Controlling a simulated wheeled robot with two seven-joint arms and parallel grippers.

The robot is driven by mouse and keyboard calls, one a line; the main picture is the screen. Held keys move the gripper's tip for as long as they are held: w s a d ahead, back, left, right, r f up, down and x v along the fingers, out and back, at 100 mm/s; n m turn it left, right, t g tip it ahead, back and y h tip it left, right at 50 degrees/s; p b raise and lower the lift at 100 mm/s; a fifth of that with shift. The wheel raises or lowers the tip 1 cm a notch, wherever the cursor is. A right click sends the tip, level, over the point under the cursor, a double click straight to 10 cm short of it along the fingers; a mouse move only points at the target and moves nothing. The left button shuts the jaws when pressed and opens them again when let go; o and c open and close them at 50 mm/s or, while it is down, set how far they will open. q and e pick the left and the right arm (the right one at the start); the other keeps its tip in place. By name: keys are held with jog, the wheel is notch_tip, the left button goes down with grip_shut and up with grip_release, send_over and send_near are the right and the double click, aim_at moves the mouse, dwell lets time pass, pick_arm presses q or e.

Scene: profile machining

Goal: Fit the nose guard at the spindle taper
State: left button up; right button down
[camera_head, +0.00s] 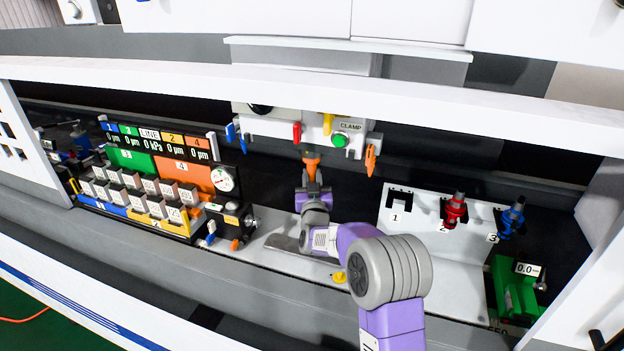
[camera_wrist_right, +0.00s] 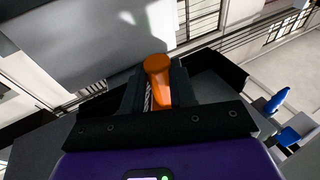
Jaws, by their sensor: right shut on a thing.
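My right gripper (camera_head: 312,184) is raised below the white clamp panel (camera_head: 346,149) in the head view. It is shut on an orange part (camera_head: 311,160), which may be the nose guard. In the right wrist view the orange part (camera_wrist_right: 158,80) has a round end and sits between the dark fingers (camera_wrist_right: 156,94). In the head view its top is close under the panel; I cannot tell whether it touches anything. The spindle taper is not clearly visible. My left gripper is not in view.
The panel has a green button (camera_head: 340,140), with red, yellow, blue and orange levers (camera_head: 372,155) around it. A white numbered rack (camera_head: 420,205) at right holds red (camera_head: 454,210) and blue (camera_head: 512,219) tools; slot 1 is empty. A block rack (camera_head: 140,195) stands left.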

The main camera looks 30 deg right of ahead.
jog(key=shift+r, duration=0.15)
jog(key=c, duration=0.8)
grip_release()
jog(key=shift+c, duration=0.2)
jog(key=v, duration=0.7)
jog(key=shift+s+b, duration=0.25)
jog(key=shift+b, duration=0.2)
jog(key=shift+a, duration=0.15)
